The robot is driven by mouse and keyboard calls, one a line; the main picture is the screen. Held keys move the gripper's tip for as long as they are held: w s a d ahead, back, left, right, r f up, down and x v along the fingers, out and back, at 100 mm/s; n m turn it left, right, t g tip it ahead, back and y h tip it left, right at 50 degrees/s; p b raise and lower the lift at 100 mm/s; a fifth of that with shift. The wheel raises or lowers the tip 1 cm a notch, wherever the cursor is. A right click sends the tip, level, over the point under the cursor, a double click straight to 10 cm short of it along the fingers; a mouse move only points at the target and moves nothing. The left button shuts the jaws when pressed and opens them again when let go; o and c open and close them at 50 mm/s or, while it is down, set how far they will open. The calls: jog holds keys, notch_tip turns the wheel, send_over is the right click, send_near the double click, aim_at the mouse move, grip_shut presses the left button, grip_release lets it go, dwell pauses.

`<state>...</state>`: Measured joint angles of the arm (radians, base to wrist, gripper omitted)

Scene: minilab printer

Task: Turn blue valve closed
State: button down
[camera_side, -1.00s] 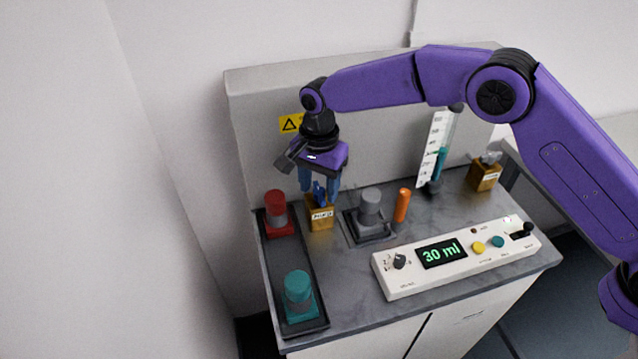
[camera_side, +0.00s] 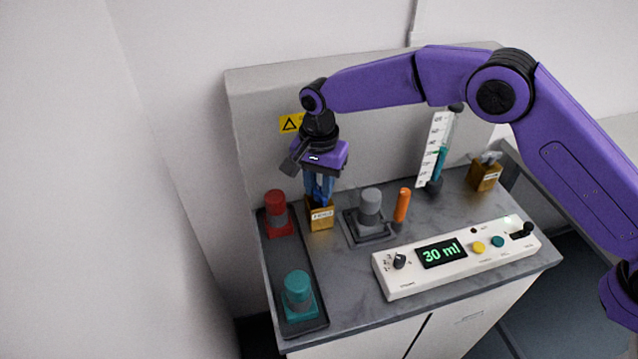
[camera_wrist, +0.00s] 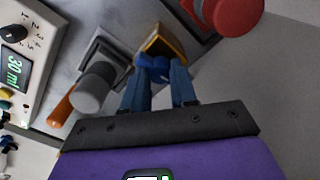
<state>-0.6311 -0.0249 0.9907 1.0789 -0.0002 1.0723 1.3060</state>
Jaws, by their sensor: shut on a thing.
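The blue valve handle (camera_wrist: 152,66) sits on top of a brass-coloured valve block (camera_side: 321,219), which has a white label on its front. My gripper (camera_side: 319,203) points down over the block, and its blue fingers are closed around the handle. In the wrist view my gripper (camera_wrist: 156,75) has a finger on either side of the handle. In the side view the fingers hide most of the handle, so its exact angle is hard to tell.
A red-capped container (camera_side: 276,212) and a teal-capped one (camera_side: 298,293) stand in a black tray (camera_side: 292,252) at the left. A grey container (camera_side: 370,206) and an orange handle (camera_side: 402,206) stand to the right. A control panel (camera_side: 408,281) reads 30 ml. A second brass valve (camera_side: 484,177) stands beside the syringe (camera_side: 439,165).

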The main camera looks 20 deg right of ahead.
jog(key=n, duration=1.2)
jog(key=shift+r+n, duration=0.1)
jog(key=shift+n, duration=2)
jog(key=c, duration=0.9)
grip_release()
